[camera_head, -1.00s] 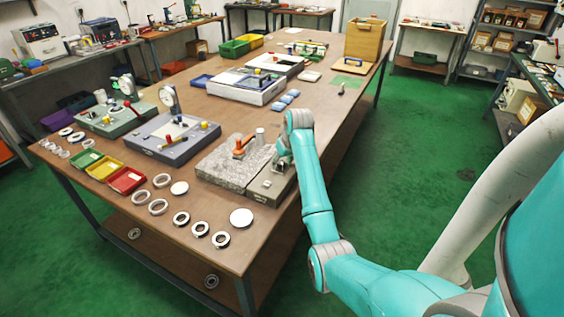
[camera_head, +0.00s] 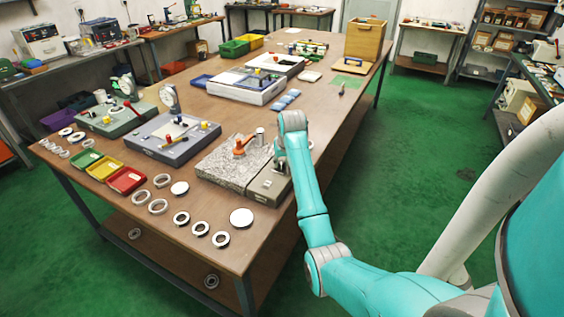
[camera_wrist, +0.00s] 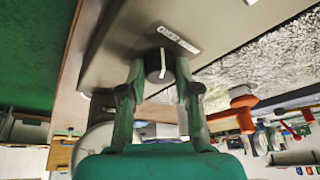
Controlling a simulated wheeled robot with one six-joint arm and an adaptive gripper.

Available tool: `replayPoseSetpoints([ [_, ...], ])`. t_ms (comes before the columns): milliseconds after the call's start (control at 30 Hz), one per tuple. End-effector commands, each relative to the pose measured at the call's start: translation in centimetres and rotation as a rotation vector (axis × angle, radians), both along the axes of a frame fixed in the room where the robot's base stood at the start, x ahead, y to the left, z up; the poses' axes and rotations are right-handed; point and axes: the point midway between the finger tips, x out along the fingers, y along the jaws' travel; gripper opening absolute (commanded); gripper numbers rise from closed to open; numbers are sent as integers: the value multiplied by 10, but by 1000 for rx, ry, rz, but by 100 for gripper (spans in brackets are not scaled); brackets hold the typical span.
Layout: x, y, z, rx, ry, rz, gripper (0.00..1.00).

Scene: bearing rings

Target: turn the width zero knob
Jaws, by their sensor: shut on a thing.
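The knob (camera_wrist: 157,66) is dark with a white line across its face. It sits on the grey-beige box (camera_wrist: 117,45), beside a small white label plate (camera_wrist: 180,39) with dark lettering. My gripper (camera_wrist: 158,80) is shut on the knob, one fingertip on each side of it. In the head view the grey box (camera_head: 265,192) stands at the table's right edge. There the knob is too small or hidden to make out, and my arm covers most of the gripper.
Several metal rings lie at the table's front, near the red tray (camera_head: 127,180). Blue pads (camera_head: 286,100) lie farther back. Green floor is clear to the right.

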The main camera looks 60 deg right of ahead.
Motion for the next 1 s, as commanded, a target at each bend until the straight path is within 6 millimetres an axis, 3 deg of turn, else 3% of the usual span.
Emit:
replayPoseSetpoints([
  [1000, 6, 3, 0, 1, 3, -955, 0],
])
